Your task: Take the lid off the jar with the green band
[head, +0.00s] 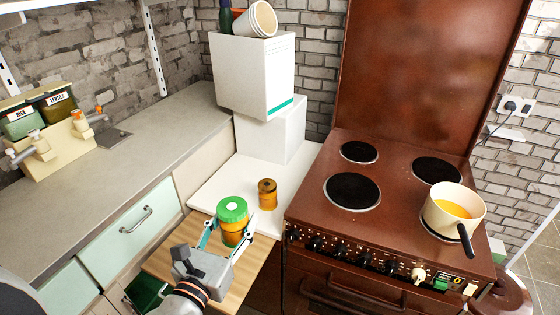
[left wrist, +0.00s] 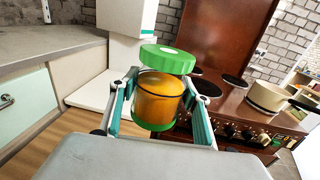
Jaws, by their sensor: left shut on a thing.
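The jar with the green band (head: 231,234) has an amber body and a broad green lid (head: 232,208) at its top. In the left wrist view the jar (left wrist: 160,100) stands between the fingers, its green band low on the body. The lid (left wrist: 167,59) shows over its mouth; I cannot tell whether it is seated firmly. My left gripper (head: 230,246) is shut on the jar's body, one finger on each side, below the lid. The jar is over the wooden board; whether it touches the board is hidden. My right gripper is not in view.
A smaller amber jar (head: 267,194) stands on the white surface (head: 212,187), just right of and behind the held jar. White boxes (head: 254,75) are stacked behind. The brown stove (head: 392,205) with a pan (head: 440,208) is at the right. The grey counter (head: 150,155) is mostly clear.

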